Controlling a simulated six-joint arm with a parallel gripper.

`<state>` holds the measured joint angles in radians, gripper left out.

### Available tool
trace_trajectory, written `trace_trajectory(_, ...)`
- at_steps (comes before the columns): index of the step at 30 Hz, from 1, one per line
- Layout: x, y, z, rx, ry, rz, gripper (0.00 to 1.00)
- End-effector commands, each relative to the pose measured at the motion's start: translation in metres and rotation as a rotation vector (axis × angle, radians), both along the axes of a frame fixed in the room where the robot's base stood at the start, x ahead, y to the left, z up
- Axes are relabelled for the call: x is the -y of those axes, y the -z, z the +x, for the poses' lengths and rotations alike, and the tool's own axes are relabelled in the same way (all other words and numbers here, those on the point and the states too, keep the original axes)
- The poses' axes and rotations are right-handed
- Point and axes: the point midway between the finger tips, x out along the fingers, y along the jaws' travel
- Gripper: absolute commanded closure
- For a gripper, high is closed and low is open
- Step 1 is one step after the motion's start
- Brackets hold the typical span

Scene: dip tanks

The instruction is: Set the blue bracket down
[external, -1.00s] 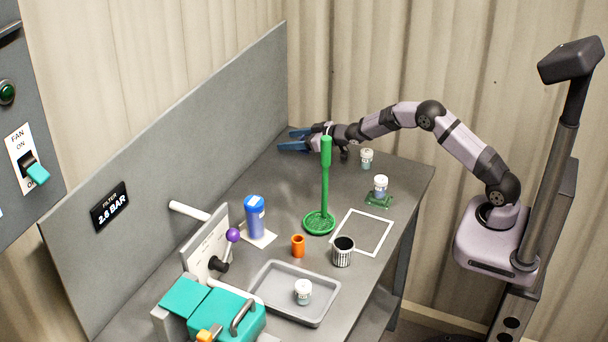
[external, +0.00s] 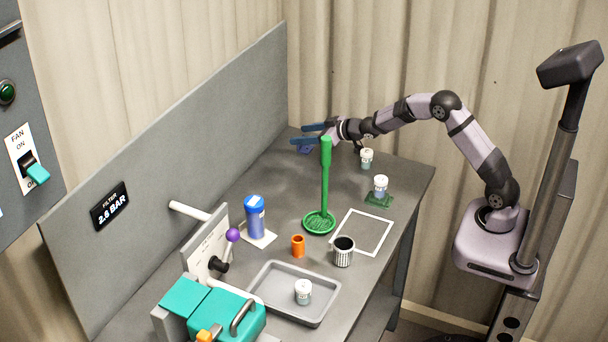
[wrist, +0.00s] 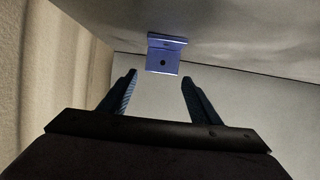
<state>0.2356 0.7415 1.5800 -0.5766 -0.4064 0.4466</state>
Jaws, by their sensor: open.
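The blue bracket (external: 306,149) rests on the far end of the table, by the grey back panel. It is partly hidden behind my gripper's fingers in the external view. In the wrist view the bracket (wrist: 164,54) shows as an angled blue piece with a dark hole, beyond the fingertips and clear of them. My gripper (external: 298,134) is open and empty, with its blue fingers above the bracket in the external view. The open fingers (wrist: 159,77) also show in the wrist view, with nothing between them.
Small jars (external: 366,158) stand to the right, one on a green mat (external: 379,202). A white outline (external: 376,248), striped cup (external: 343,252), orange cup (external: 298,246) and grey tray (external: 275,308) lie nearer.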

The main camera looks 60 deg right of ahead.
Motion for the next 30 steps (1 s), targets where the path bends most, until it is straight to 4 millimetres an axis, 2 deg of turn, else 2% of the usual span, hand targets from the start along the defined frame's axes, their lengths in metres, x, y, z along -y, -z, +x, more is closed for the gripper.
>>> trace_trajectory(1,0.0,-0.015,0.001,0.007,0.0,-0.003,0.43)
trace_trajectory(3,0.0,-0.027,0.001,0.006,-0.001,-0.002,0.43)
trace_trajectory(9,0.0,-0.049,0.001,0.002,0.001,-0.001,0.43)
trace_trajectory(15,0.0,-0.056,0.001,0.001,0.001,0.0,0.43)
trace_trajectory(30,-0.001,-0.057,-0.001,-0.006,0.001,-0.009,0.43)
